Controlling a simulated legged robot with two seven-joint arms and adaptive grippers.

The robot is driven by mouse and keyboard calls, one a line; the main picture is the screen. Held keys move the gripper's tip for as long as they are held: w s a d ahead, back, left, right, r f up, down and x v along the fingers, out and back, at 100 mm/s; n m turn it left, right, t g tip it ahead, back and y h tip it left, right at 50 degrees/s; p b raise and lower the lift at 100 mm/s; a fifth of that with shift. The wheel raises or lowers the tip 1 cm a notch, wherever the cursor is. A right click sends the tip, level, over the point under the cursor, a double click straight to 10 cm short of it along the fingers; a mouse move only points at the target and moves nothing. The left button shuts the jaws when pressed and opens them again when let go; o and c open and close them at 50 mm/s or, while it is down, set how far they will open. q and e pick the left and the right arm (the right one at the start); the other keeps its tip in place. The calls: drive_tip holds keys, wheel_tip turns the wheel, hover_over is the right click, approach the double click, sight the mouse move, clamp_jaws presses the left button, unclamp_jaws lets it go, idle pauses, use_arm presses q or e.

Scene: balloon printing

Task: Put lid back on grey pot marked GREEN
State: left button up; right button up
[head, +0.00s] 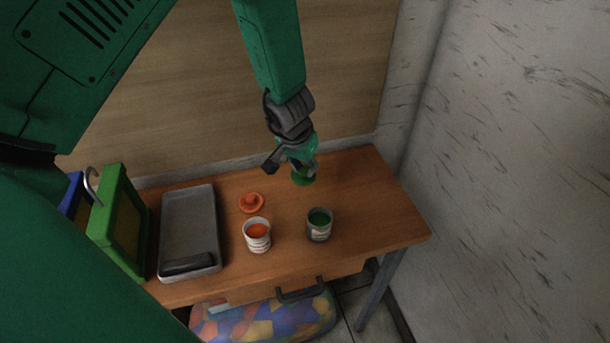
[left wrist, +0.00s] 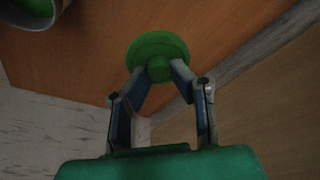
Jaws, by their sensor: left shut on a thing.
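The grey pot (head: 319,232) stands upright and uncovered on the table, with green paint inside. Part of it also shows at the top left of the left wrist view (left wrist: 38,18). My left gripper (head: 301,170) is shut on the knob of the green lid (head: 303,180). In the left wrist view the round lid (left wrist: 158,45) sits at the fingertips (left wrist: 160,70). The lid is behind the pot and slightly left of it in the head view; its exact height above the table is hard to tell. My right gripper is not in view.
A white pot (head: 257,243) with orange paint stands left of the grey pot, and an orange lid (head: 251,203) lies behind it. A grey tray (head: 190,221) and green frame (head: 124,222) are farther left. The table's right side (head: 385,212) is clear, near the wall.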

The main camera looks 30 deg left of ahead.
sight(314, 177)
use_arm(q)
drive_tip(key=shift+m, duration=0.7)
drive_tip(key=d+r, duration=0.1)
drive_tip(key=s+d+r+b, duration=0.1)
drive_tip(key=r, duration=0.1)
drive_tip(key=shift+d+r, duration=0.25)
drive_tip(key=shift+d, duration=0.05)
drive_tip(key=s+d+r+m+h+b, duration=0.1)
drive_tip(key=s+d+r+m+b, duration=0.2)
drive_tip(key=s+d+m+b, duration=0.3)
drive_tip(key=shift+n, duration=0.5)
drive_tip(key=shift+s+d+f+b, duration=0.1)
drive_tip(key=shift+d+f+b, duration=0.1)
drive_tip(key=shift+f+b, duration=0.7)
drive_tip(key=shift+s+d+f+b, duration=0.15)
drive_tip(key=shift+f+b, duration=0.4)
drive_tip(key=shift+f, duration=0.7)
drive_tip(key=shift+w+d+f+b, duration=0.1)
drive_tip(key=shift+d+f+b, duration=0.1)
drive_tip(key=shift+f+b, duration=0.7)
drive_tip(key=shift+s+a+f, duration=0.1)
drive_tip(key=shift+a+f, duration=0.05)
drive_tip(key=shift+p, duration=0.45)
drive_tip(key=shift+f, duration=0.1)
